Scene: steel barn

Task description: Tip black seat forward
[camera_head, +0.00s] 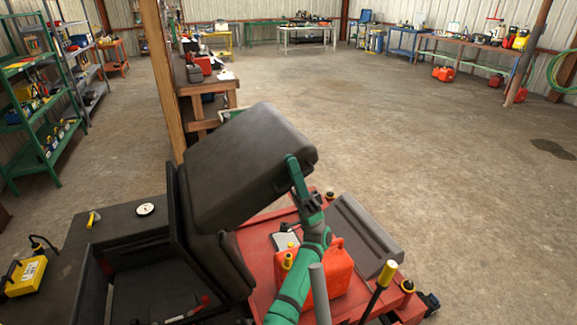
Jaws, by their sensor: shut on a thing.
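The black seat (245,165) stands in the middle of the view, tilted on the red machine, with one thick padded part raised and a second padded part (222,262) below it. My green arm comes up from the bottom. My gripper (293,165) is at the right edge of the raised part and shut on it. The fingertips are small here, and the far side of the grip is hidden behind the seat edge.
A red fuel can (330,270) sits on the machine beside my arm. A yellow-topped lever (384,278) rises at right. A wooden post (162,75) and a workbench (205,90) stand behind the seat. Open concrete floor (430,160) lies to the right.

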